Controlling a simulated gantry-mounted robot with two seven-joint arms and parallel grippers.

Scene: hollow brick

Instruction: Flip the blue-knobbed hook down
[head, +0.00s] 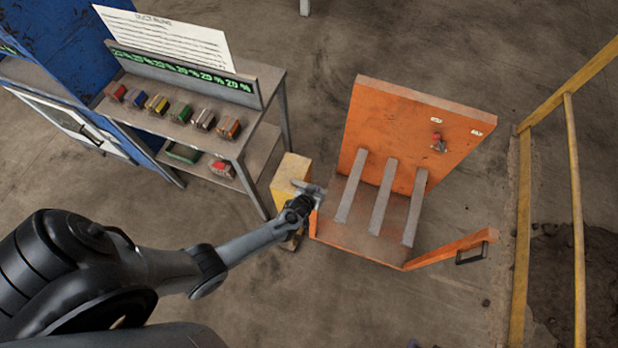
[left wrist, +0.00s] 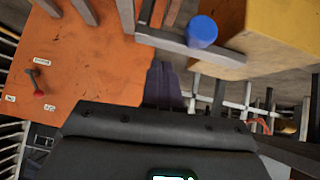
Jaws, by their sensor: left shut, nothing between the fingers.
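In the left wrist view a blue knob (left wrist: 202,31) sits on a grey metal bar (left wrist: 160,39), between the orange panel and the yellow block. The bar lies across the top of that view. My left gripper (head: 312,193) is at the left edge of the orange unit (head: 408,135) in the head view. Its shut, empty fingers (left wrist: 165,85) point toward the bar and appear just short of the knob; contact cannot be told. The blue knob cannot be made out in the head view, where my gripper covers that area. My right gripper is not in view.
A yellow block (head: 290,172) stands just left of the orange unit. Grey bars (head: 383,197) slope inside the unit, and a red lever (head: 438,142) is on its panel. A shelf (head: 262,85) with small coloured blocks stands left. A yellow railing (head: 575,200) is at right.

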